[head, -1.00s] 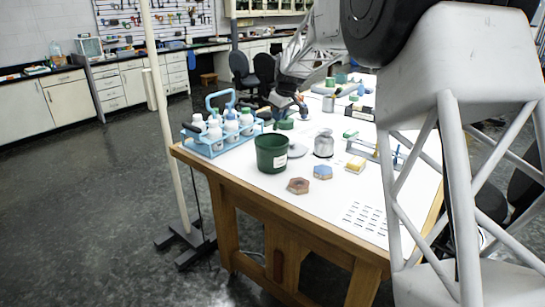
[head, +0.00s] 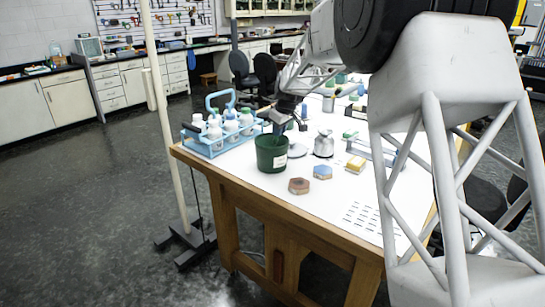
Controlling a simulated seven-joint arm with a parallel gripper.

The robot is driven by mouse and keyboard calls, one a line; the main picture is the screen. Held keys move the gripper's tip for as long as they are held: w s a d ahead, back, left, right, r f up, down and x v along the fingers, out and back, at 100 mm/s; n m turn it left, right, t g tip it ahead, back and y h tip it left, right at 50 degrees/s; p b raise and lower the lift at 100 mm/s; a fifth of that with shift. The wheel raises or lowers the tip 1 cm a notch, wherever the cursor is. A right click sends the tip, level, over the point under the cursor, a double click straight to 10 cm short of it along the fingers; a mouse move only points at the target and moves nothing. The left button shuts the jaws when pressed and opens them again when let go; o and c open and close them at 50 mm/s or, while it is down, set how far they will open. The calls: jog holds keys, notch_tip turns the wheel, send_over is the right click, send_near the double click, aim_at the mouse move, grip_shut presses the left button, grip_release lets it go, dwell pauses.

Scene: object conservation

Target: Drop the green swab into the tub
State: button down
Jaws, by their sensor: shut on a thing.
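The dark green tub (head: 271,161) with a white label stands upright near the left front of the white-topped table. My gripper (head: 284,122) is over the tub's mouth, pointing down, with its tips close to the rim. It is shut on the green swab (head: 281,129), of which only a small dark green-blue part shows between the fingers and the tub.
A blue bottle carrier (head: 208,148) with several white bottles stands left of the tub. Behind and right are a metal jar (head: 323,146) and a yellow sponge-like block (head: 355,164). A reddish hexagon (head: 299,186) and a blue-topped hexagon (head: 322,172) lie in front.

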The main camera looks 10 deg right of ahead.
jog(key=c, duration=1.1)
grip_release()
jog(key=v, duration=0.7)
jog(key=shift+r, duration=0.35)
jog(key=shift+s+d, duration=0.1)
jog(key=shift+s, duration=0.05)
jog(key=shift+s, duration=0.1)
